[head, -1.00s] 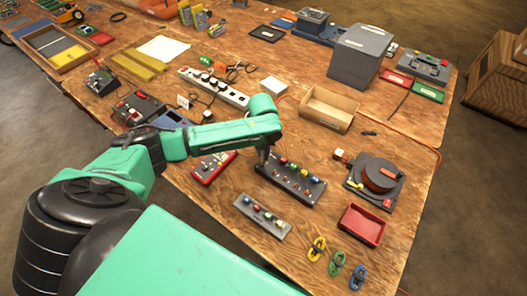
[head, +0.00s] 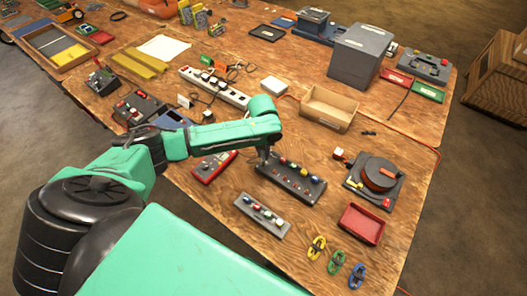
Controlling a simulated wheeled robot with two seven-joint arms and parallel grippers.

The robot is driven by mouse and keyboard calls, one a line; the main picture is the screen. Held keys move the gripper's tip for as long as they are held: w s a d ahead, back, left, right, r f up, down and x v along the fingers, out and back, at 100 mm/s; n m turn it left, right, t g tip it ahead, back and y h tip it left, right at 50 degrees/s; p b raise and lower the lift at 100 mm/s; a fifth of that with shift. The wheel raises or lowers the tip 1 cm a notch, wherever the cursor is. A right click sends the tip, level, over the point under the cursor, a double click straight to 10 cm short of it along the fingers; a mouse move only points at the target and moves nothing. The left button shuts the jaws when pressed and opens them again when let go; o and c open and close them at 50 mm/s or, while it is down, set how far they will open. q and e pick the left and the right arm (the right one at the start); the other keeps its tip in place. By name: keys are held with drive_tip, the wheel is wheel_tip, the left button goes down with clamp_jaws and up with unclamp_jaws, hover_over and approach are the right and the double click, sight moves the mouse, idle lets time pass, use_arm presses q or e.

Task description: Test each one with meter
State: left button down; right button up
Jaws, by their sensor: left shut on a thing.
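A dark rack (head: 293,185) with several small coloured pieces in it stands near the middle of the table. My left gripper (head: 264,157) points down at the rack's left end. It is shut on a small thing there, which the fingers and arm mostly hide. A lighter grey rack (head: 261,216) with several small coloured pieces lies nearer to me, apart from the gripper. A red device with a dark face (head: 213,165), perhaps the meter, lies left of the dark rack, partly beside my arm. My right gripper is not in view.
A red tray (head: 361,224) and yellow, green and blue loops (head: 337,263) lie at the front right. A black unit with a round reel (head: 376,180) stands at the right. An open cardboard box (head: 325,110) and a white power strip (head: 213,89) lie behind.

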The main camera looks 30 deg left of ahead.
use_arm(q)
drive_tip(key=shift+f, duration=0.5)
idle(0.6)
drive_tip(key=shift+f, duration=0.25)
idle(0.6)
drive_tip(key=shift+c, duration=2.1)
unclamp_jaws()
drive_tip(key=shift+r, duration=0.1)
wheel_tip(320, 180, up, 8)
drive_tip(key=p, duration=0.8)
drive_tip(key=shift+f, duration=0.35)
